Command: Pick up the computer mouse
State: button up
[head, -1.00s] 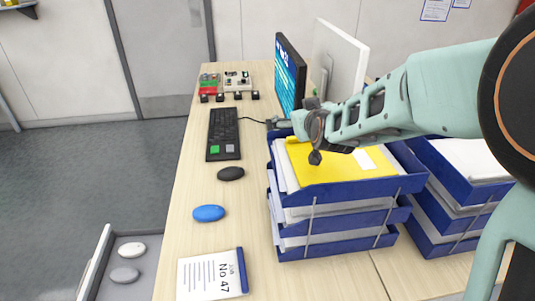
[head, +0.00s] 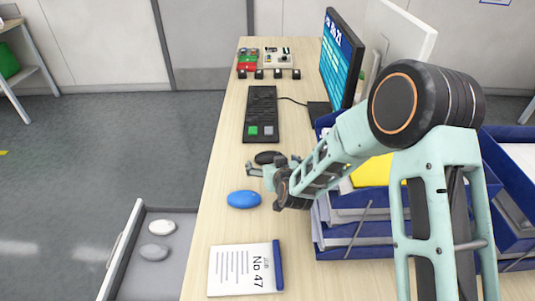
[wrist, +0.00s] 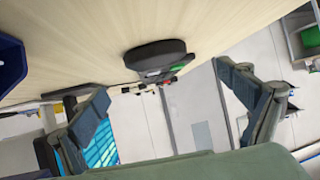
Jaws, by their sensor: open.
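Several oval mouse-shaped things are in view. In the wrist view the black mouse (wrist: 152,52) shows ahead, between and beyond the two fingers. My gripper (wrist: 161,82) is open, with nothing between its fingers. A blue mouse (head: 243,199) lies on the desk nearer than the black one, to the lower left of my gripper. Two more, white (head: 162,227) and grey (head: 153,252), lie in a tray at the lower left.
Blue paper trays (head: 340,243) stand close right of my gripper. A notepad (head: 240,270) lies at the desk's front. The grey tray (head: 122,262) sits left of the desk edge.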

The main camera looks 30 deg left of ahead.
aim_at(269, 157)
jog(key=shift+w+a+f, duration=0.25)
jog(key=shift+w+f, duration=0.25)
jog(key=shift+f, duration=0.1)
jog(key=shift+x, duration=3.05)
jog(key=shift+w+d, duration=0.1)
jog(key=c, duration=1.2)
jog(key=shift+r, duration=0.1)
jog(key=shift+c, duration=0.3)
jog(key=shift+r, duration=0.1)
